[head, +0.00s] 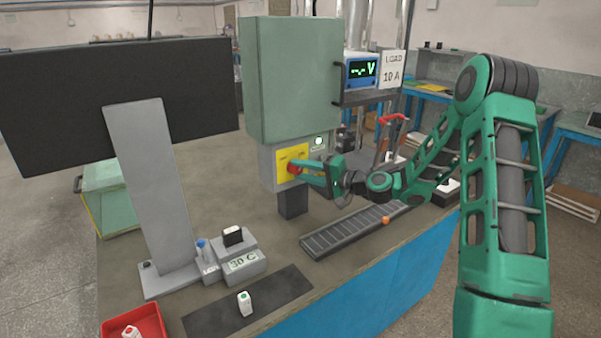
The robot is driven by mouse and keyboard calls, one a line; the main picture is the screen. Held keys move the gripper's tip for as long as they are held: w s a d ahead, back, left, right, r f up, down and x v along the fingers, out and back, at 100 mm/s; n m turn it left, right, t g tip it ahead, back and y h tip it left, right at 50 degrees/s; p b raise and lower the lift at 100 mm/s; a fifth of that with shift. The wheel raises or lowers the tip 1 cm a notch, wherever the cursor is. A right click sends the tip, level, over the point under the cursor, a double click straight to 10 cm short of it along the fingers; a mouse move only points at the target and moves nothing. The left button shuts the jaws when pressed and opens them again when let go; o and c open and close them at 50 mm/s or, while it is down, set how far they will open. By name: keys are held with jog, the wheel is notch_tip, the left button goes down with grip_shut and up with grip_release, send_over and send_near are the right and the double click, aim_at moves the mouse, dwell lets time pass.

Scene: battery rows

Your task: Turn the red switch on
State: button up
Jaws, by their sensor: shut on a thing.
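The red switch (294,170) sits on a yellow plate (283,158) on the front of a grey box below a green cabinet. My gripper (300,169) reaches in from the right and is shut on the red switch. The gripper's fingers hide part of the switch, so I cannot tell its exact angle. A small round white lamp (319,141) shows at the upper right of the yellow plate. A meter (362,70) to the right shows green dashes and a V.
A monitor (60,95) on a grey stand is at the left. A dark slotted tray (335,238) lies below my arm. A white battery (244,303) stands on a dark mat (205,318), near a red bin (150,318) and a block labelled 30 C (243,263).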

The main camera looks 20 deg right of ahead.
jog(key=shift+w+d+f+m, duration=0.1)
jog(key=shift+d+f+m, duration=0.05)
jog(key=shift+d+m, duration=0.15)
jog(key=o, duration=1)
jog(key=shift+o, duration=0.2)
jog(key=shift+a, duration=0.15)
jog(key=f+v, duration=0.1)
jog(key=v, duration=0.9)
jog(key=shift+s+d+r, duration=0.3)
jog(key=shift+r, duration=0.15)
jog(key=shift+a, duration=0.1)
